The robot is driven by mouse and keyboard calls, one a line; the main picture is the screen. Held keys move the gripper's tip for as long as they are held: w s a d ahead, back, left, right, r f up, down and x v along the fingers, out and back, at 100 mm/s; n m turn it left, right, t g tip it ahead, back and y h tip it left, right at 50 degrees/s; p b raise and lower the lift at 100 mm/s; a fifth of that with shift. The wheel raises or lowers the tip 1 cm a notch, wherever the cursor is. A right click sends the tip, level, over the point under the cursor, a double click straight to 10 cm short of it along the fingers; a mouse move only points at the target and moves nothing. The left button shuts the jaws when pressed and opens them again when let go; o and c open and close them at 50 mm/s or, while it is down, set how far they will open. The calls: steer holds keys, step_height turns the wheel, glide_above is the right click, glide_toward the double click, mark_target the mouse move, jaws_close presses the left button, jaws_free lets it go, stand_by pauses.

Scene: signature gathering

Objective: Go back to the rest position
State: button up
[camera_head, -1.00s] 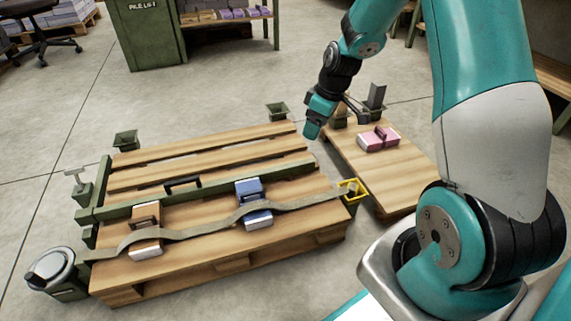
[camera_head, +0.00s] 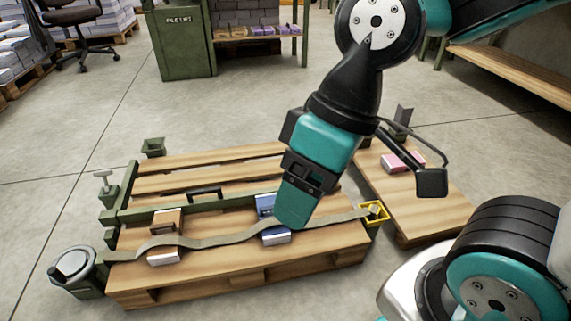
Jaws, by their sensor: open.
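My gripper (camera_head: 298,205) hangs in front of the camera, high and near, with its teal and black body pointing down. It covers part of the pallet (camera_head: 215,272) and part of a blue block (camera_head: 275,237) behind it. No object shows in its jaws. The fingertips are mostly turned from view. My arm bends in from the upper right of the picture.
A strap (camera_head: 205,242) runs across the pallet, over an orange-brown block (camera_head: 165,238) and the blue block, to a yellow bracket (camera_head: 374,211). A wooden board (camera_head: 425,205) at right bears a pink block (camera_head: 395,163). Open floor lies behind the pallet.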

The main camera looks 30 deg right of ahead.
step_height(320, 180, up, 46)
steer(key=p, duration=4.5)
steer(key=shift+p, duration=0.35)
